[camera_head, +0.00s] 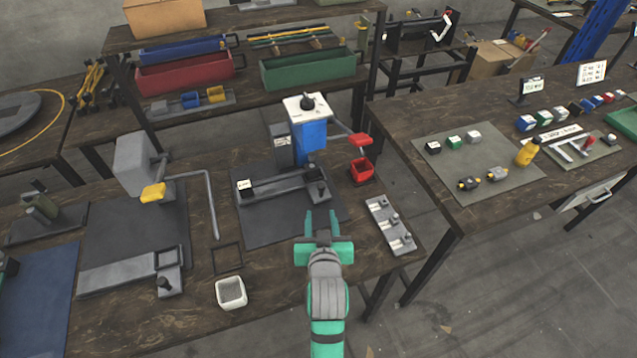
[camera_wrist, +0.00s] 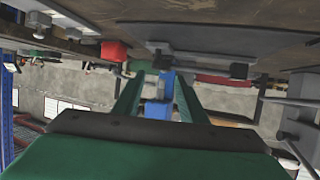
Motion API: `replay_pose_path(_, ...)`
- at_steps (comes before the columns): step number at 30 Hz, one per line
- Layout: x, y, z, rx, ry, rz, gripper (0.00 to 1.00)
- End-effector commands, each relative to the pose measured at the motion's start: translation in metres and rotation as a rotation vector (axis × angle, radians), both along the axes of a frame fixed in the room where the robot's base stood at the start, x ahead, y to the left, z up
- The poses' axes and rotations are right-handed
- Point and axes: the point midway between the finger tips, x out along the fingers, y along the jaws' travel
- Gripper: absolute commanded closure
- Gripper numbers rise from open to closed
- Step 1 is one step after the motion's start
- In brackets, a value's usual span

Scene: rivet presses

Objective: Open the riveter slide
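The blue riveter (camera_head: 311,139) stands on a dark mat, with a white top, a black knob and a red-tipped arm on its right. Its grey slide (camera_head: 277,188) lies in front, a long low rail with a small block and dark knob (camera_head: 317,187) at the right end. My gripper (camera_head: 321,216) is open and empty, just in front of that knob and apart from it in the picture. In the wrist view, which looks upside down, my two green fingers (camera_wrist: 158,90) stand apart, with a blue shape between them farther off. The exact height gap is unclear.
A red bin (camera_head: 361,170) and a grey plate with several knobs (camera_head: 391,225) lie to the right. A grey press with a yellow part (camera_head: 153,192) stands farther left.

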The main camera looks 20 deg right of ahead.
Motion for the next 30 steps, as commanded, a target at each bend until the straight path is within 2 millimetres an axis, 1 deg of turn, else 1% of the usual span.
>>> replay_pose_path(1, 0.005, -0.005, 0.006, 0.0, 0.0, -0.005, 0.62)
replay_pose_path(3, 0.009, -0.009, 0.01, 0.0, 0.003, -0.008, 0.62)
replay_pose_path(8, 0.017, -0.014, 0.011, 0.002, 0.008, -0.012, 0.62)
replay_pose_path(11, 0.027, -0.017, 0.006, 0.001, 0.008, -0.013, 0.62)
replay_pose_path(18, 0.064, -0.028, -0.011, 0.002, 0.009, -0.013, 0.62)
replay_pose_path(24, 0.091, -0.036, -0.022, 0.002, 0.008, -0.012, 0.62)
replay_pose_path(30, 0.105, -0.038, -0.028, 0.001, 0.007, -0.01, 0.62)
